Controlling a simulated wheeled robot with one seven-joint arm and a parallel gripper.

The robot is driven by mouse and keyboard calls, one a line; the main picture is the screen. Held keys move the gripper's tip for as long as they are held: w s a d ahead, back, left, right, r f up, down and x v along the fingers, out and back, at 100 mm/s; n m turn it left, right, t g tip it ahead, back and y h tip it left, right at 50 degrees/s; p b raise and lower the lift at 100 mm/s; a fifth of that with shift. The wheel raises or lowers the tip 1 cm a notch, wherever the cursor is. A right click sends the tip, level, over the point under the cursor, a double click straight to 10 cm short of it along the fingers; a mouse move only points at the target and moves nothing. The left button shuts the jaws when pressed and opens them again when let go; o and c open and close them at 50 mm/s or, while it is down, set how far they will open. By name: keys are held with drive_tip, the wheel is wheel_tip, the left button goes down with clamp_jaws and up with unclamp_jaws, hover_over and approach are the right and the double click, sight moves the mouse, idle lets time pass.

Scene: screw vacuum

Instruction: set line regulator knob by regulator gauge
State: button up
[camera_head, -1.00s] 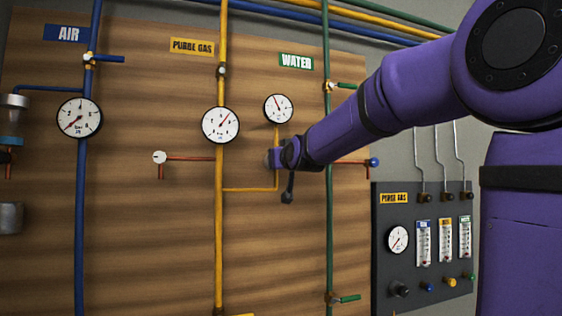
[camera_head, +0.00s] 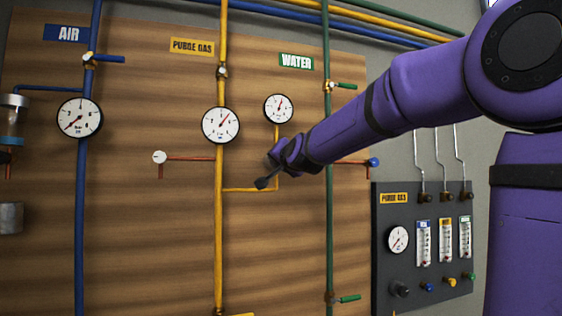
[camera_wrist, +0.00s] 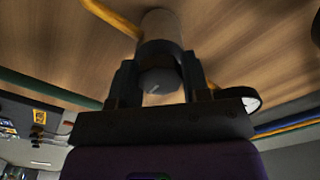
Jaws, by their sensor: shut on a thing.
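The line regulator knob (camera_wrist: 158,82) is a dark round knob with a light mark on its face. It sits between the two fingers of my gripper (camera_wrist: 157,70), which is shut on it. The regulator body (camera_wrist: 160,24) shows behind the knob in the wrist view. In the head view my gripper (camera_head: 276,160) hides the regulator and knob. The small white regulator gauge (camera_head: 278,108) is just above my gripper on the yellow branch pipe. Its red needle points up and slightly right. The gauge shows in part at the right in the wrist view (camera_wrist: 250,100).
A larger purge gas gauge (camera_head: 220,125) is left of my gripper on the yellow pipe (camera_head: 219,240). The green water pipe (camera_head: 329,230) runs behind my arm. A dark panel (camera_head: 420,295) with flowmeters stands at the lower right. The air gauge (camera_head: 80,118) is far left.

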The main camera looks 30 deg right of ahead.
drive_tip(key=shift+m, duration=0.6)
drive_tip(key=o, duration=0.9)
drive_tip(key=shift+o, duration=0.2)
drive_tip(key=shift+s, duration=0.15)
drive_tip(key=v, duration=1)
drive_tip(key=shift+s, duration=0.25)
